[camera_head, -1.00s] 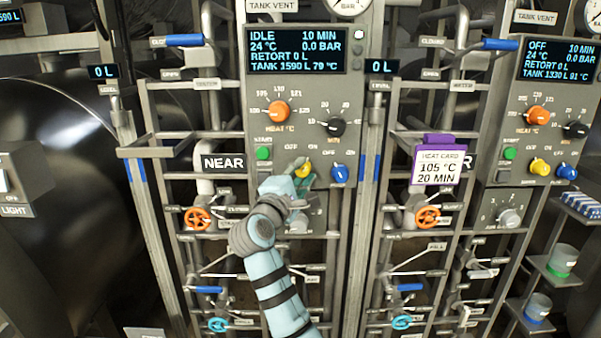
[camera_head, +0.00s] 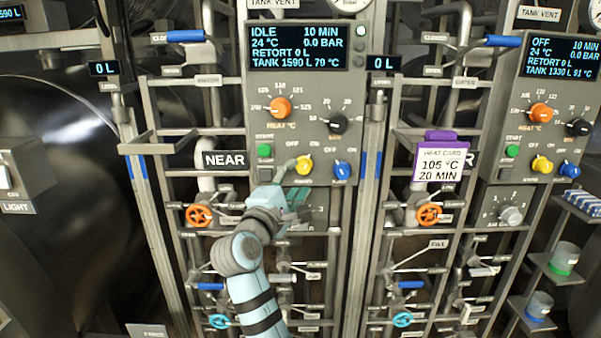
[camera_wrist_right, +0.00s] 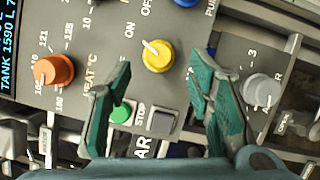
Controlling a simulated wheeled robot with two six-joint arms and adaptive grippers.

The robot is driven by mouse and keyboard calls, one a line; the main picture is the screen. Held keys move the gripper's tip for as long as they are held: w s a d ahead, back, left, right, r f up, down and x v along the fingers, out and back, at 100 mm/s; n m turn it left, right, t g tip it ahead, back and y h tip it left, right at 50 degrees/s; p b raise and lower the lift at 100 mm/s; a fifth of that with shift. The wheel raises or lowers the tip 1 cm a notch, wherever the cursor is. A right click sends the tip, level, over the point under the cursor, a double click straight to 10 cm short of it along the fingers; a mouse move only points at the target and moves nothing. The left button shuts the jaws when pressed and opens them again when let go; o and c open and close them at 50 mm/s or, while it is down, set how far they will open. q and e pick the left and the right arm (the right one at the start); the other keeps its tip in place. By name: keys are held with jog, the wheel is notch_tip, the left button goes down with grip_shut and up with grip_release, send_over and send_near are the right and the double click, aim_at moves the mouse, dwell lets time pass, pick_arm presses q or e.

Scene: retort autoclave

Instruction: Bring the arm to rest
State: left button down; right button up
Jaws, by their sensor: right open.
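My right arm (camera_head: 250,285) comes up from the bottom of the head view. Its teal right gripper (camera_head: 292,186) is just below the yellow knob (camera_head: 304,165) on the NEAR panel (camera_head: 300,95). In the wrist view the right gripper (camera_wrist_right: 157,80) has its two fingers spread with nothing between them. The yellow knob (camera_wrist_right: 157,56) shows beyond the fingertips and looks apart from them. The green start button (camera_wrist_right: 122,112) and grey stop button (camera_wrist_right: 160,122) show between the fingers. My left gripper is not in view.
The panel also carries an orange heat knob (camera_head: 280,107), a black minutes knob (camera_head: 335,123) and a blue knob (camera_head: 341,171). Orange valve wheels (camera_head: 198,215) and pipes crowd the sides. A purple-edged heat card (camera_head: 439,162) hangs to the right.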

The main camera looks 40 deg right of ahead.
jog(key=v, duration=0.2)
jog(key=shift+s+a, duration=0.2)
jog(key=shift+a, duration=0.15)
jog(key=shift+d, duration=0.2)
